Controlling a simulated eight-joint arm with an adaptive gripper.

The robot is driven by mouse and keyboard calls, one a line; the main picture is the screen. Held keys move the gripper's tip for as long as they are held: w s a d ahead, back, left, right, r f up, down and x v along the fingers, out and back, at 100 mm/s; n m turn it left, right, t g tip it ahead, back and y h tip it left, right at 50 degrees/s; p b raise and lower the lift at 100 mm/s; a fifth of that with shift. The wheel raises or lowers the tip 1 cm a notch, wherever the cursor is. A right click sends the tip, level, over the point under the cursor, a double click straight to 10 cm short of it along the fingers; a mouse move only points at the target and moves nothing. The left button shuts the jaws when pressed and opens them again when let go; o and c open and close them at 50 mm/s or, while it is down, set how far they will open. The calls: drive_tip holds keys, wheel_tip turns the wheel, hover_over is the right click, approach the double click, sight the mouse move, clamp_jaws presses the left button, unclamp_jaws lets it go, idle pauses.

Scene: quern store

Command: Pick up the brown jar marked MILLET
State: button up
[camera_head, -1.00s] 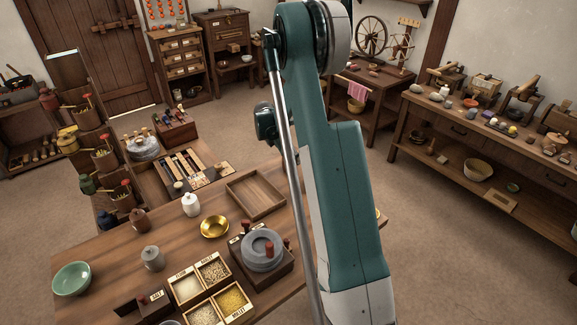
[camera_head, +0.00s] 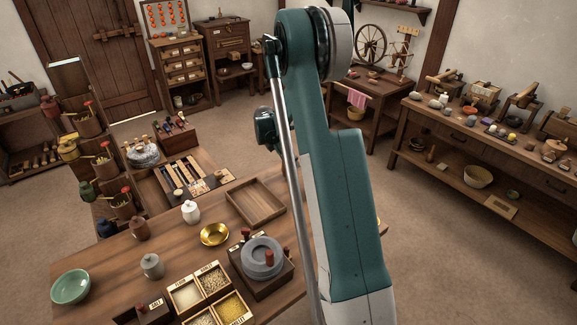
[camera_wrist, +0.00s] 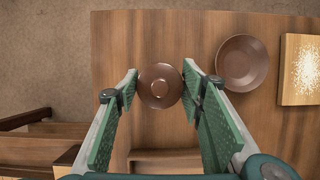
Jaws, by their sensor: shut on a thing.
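A round brown lidded jar (camera_wrist: 160,86) with a central knob shows from above in the wrist view, over a wooden surface. My gripper (camera_wrist: 160,80) has its green-padded fingers on either side of the jar and is shut on it. No lettering shows on the jar from this angle, so I cannot read MILLET. In the head view my arm hides the gripper and this jar. Another brown jar (camera_head: 140,229) stands on the table at the left in that view, its marking not readable.
A brown dish (camera_wrist: 242,63) and a light box of white grains (camera_wrist: 300,70) lie right of the held jar. On the table (camera_head: 105,255) stand a white jar (camera_head: 190,211), a grey jar (camera_head: 152,265), a brass bowl (camera_head: 214,234), a green bowl (camera_head: 70,287) and an empty tray (camera_head: 256,203).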

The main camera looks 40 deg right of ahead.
wheel_tip(320, 180, up, 9)
drive_tip(key=shift+f+p, duration=0.2)
drive_tip(key=shift+p, duration=0.45)
drive_tip(key=shift+a, duration=0.1)
